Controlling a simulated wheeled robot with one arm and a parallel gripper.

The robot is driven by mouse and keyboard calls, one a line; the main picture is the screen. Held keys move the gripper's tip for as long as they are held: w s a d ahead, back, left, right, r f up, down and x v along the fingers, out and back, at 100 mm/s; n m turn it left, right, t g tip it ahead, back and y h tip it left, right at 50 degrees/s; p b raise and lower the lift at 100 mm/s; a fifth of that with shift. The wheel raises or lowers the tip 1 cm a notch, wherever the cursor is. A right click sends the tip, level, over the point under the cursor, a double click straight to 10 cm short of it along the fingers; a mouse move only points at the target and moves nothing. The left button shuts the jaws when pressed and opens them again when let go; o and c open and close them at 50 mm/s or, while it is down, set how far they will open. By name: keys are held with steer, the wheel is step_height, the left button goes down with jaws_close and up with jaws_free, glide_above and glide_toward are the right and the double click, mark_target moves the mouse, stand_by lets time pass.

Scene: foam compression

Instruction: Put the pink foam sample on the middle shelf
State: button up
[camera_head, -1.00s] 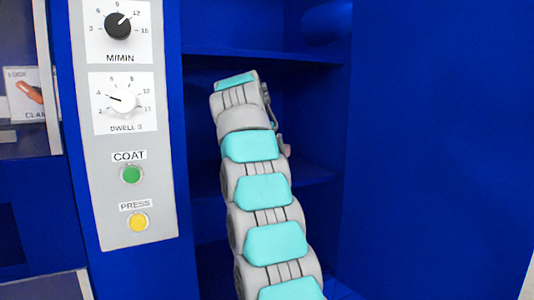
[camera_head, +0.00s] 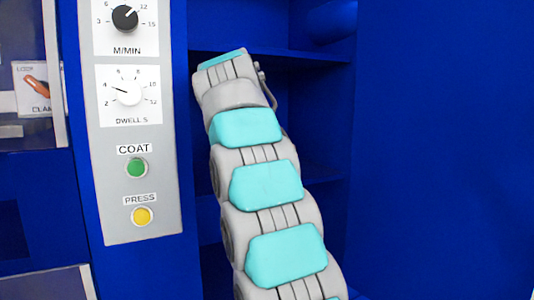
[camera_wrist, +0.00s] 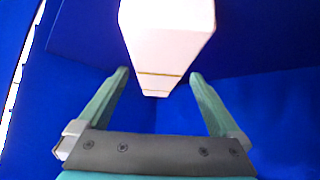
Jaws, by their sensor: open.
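The pink foam sample (camera_wrist: 168,40) shows in the wrist view as a pale pink block with thin lines across its lower end. It lies between and beyond the fingertips of my gripper (camera_wrist: 157,78), with blue gaps visible between it and both fingers. My gripper is open. In the head view my arm hides the gripper and the sample. I cannot tell whether the sample rests on a board.
An upper shelf board (camera_head: 290,56) crosses the blue cabinet above and behind my arm. A grey control panel (camera_head: 110,190) with dials and buttons stands to the left. A plain blue wall (camera_head: 440,150) closes the right side.

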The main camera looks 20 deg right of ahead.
steer(key=shift+s+a+b, duration=0.4)
steer(key=shift+s+a, duration=1.25)
steer(key=shift+s, duration=0.15)
steer(key=shift+d+r, duration=0.1)
